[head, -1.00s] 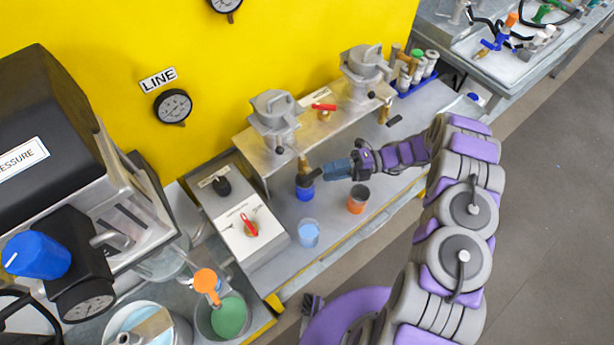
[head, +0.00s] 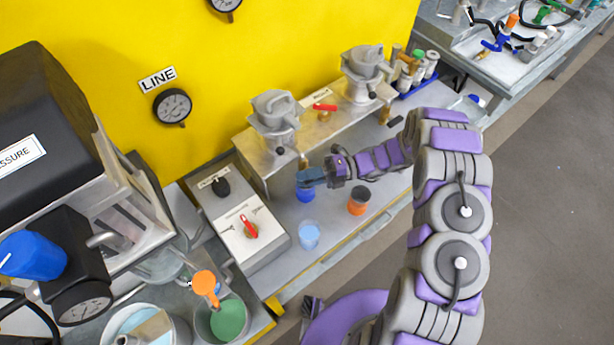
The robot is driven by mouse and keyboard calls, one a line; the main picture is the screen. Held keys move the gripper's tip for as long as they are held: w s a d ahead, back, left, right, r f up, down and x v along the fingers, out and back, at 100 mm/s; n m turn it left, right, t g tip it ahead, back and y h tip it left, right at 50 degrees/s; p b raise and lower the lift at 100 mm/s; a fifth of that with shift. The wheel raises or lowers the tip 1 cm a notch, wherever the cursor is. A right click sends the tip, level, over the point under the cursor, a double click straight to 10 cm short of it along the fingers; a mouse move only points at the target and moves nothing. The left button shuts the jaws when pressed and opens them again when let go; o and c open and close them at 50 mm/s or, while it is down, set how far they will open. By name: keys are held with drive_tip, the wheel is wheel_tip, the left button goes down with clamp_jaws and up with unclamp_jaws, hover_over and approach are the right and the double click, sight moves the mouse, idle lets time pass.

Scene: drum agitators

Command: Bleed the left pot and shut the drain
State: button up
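The left pot (head: 274,118) is a grey metal lidded pot on a raised metal bench. Its brass drain (head: 303,163) comes down from the bench's front, above a blue cup (head: 305,195). My gripper (head: 309,178) is at the drain's lower end, just above the blue cup. The drain's black handle is hidden behind my gripper. I cannot tell whether the fingers are closed on it. A similar right pot (head: 364,70) stands further right, with a red-handled valve (head: 324,107) between the pots.
An orange cup (head: 358,203) and a light blue cup (head: 309,236) stand on the lower table near my arm. A control box (head: 240,232) with a red switch is to the left. A blue rack (head: 418,82) of vials stands at the right end.

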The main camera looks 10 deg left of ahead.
clamp_jaws()
